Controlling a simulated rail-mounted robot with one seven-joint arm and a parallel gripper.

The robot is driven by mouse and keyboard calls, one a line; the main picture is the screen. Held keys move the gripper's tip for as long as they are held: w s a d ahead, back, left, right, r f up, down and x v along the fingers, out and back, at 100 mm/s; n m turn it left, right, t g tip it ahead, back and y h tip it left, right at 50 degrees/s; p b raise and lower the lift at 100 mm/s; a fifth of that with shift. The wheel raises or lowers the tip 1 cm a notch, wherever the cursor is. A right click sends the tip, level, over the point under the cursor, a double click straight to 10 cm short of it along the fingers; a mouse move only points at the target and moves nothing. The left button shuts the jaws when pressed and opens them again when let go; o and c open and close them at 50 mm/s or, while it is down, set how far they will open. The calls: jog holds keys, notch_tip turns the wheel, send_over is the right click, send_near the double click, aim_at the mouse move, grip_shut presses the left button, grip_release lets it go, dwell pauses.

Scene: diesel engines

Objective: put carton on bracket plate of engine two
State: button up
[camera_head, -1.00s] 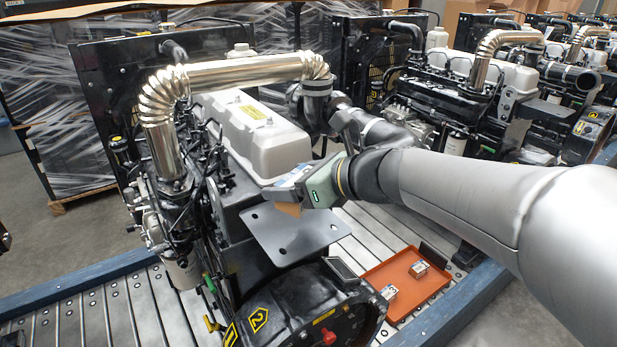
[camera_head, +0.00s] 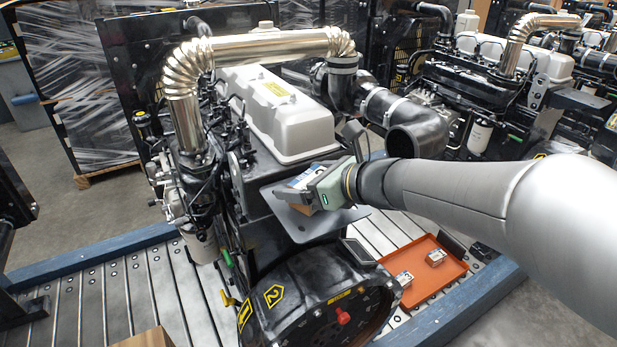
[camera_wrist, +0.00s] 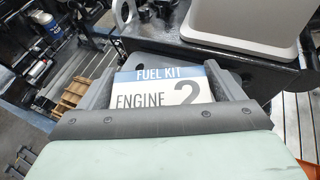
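The carton (camera_head: 302,181) is brown with a white and blue label. In the wrist view its label (camera_wrist: 160,88) reads FUEL KIT ENGINE 2, and a finger lies along each side of it. My gripper (camera_head: 312,187) is shut on the carton. The dark grey bracket plate (camera_head: 300,230) sticks out from the near end of engine two (camera_head: 285,120), which carries a yellow 2 mark. The carton is over the plate in the head view; I cannot tell whether it touches it. My gripper hides part of the plate.
An orange tray (camera_head: 451,272) with two small cartons stands on the slatted deck, right of the engine. The silver valve cover (camera_head: 275,110) and black air pipe (camera_head: 418,128) rise close behind my gripper. More engines (camera_head: 500,75) stand at the back right.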

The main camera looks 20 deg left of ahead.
jog(key=shift+o, duration=0.6)
jog(key=shift+r, duration=0.1)
jog(key=shift+r+p, duration=0.25)
jog(key=shift+p, duration=0.05)
jog(key=v, duration=1.2)
jog(key=shift+b, duration=0.35)
